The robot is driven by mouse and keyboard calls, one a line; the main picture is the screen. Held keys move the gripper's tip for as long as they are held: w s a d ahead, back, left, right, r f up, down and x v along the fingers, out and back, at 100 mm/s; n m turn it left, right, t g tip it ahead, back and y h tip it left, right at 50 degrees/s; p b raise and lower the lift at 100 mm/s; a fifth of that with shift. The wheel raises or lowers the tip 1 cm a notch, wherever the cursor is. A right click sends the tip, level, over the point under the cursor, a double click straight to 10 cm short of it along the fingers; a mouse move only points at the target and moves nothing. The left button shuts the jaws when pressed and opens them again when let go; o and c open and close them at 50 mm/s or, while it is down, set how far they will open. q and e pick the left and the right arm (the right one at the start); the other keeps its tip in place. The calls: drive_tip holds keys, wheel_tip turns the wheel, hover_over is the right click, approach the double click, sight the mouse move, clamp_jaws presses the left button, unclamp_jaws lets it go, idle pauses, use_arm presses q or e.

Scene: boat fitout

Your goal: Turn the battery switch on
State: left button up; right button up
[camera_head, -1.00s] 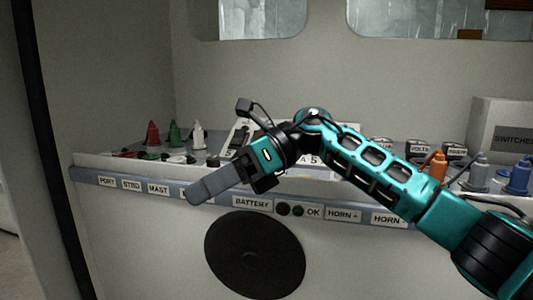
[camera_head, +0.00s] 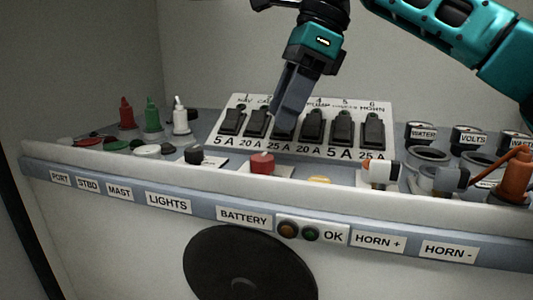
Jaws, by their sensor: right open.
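A red knob (camera_head: 262,163) on a pale base sits on the shelf behind the front rail, just above the BATTERY label (camera_head: 244,217); it looks like the battery switch. Its exact turn position is too small to tell. My right gripper (camera_head: 287,118) points down in front of the breaker panel, above and slightly right of the red knob. It is open and apart from the knob, and its fingers overlap in this view. It hides part of the panel. My left gripper is not in view.
The breaker panel (camera_head: 384,146) with several black rockers stands behind the knob. Red, green and white capped bottles (camera_head: 152,118) stand left. Round gauges (camera_head: 428,154) and an orange connector (camera_head: 516,172) are right. A raised front rail (camera_head: 130,171) edges the shelf.

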sight(263, 157)
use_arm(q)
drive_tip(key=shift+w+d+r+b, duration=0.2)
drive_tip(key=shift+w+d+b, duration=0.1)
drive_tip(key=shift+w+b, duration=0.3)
use_arm(e)
drive_tip(key=x, duration=0.7)
drive_tip(key=shift+a+f, duration=0.15)
drive_tip(key=shift+f, duration=0.05)
drive_tip(key=shift+c, duration=0.4)
drive_tip(key=c, duration=1)
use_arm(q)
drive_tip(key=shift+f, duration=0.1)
use_arm(e)
drive_tip(key=shift+o, duration=0.2)
